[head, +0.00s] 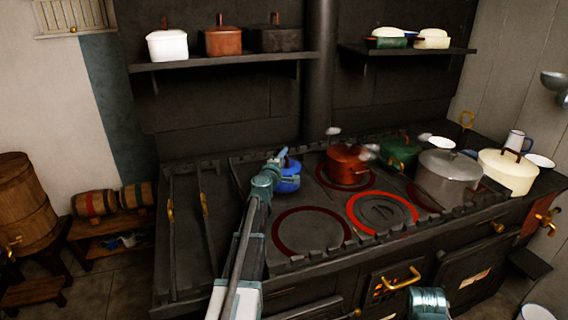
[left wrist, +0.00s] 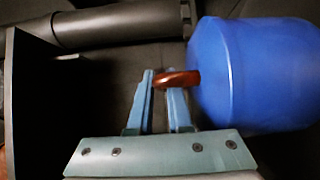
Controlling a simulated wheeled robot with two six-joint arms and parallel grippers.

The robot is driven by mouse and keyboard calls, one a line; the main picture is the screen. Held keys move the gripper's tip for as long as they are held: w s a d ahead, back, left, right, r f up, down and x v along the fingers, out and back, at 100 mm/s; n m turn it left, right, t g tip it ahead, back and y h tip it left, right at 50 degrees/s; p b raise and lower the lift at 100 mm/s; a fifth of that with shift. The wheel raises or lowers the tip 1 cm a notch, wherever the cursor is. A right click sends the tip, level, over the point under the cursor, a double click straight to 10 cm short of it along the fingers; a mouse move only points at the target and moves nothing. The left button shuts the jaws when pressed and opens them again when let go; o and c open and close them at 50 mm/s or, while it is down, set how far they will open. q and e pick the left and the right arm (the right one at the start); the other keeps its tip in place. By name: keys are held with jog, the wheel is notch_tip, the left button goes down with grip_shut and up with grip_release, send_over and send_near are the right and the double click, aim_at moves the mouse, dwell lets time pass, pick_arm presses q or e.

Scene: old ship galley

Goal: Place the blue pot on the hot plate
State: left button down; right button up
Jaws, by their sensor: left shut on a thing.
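The blue pot (head: 289,178) is over the back left part of the dark stove. My left gripper (head: 276,164) is at its upper left side. In the left wrist view the gripper's fingers (left wrist: 166,88) are shut on the pot's brown knob (left wrist: 178,79), with the blue body (left wrist: 255,75) to the right. I cannot tell if the pot touches the stove. A bright red ring marks a hot plate (head: 382,213) on the front right of the stove; a darker ringed plate (head: 311,231) is to its left. My right gripper is not in view.
A red pot (head: 347,165) stands on a back ring, with a green pot (head: 399,150), a grey pot (head: 446,176) and a cream pot (head: 508,171) to its right. The front plates are bare. A low rail runs along the stove's front edge.

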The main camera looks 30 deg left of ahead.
pick_arm(q)
jog(key=shift+f, duration=0.2)
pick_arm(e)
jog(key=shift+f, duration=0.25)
pick_arm(q)
jog(key=shift+f, duration=0.2)
jog(key=c, duration=0.8)
grip_release()
jog(key=shift+c, duration=0.2)
jog(key=shift+r, duration=0.1)
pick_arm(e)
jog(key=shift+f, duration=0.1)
pick_arm(q)
jog(key=shift+s+r, duration=0.15)
jog(key=v, duration=1.1)
jog(key=shift+s, duration=0.4)
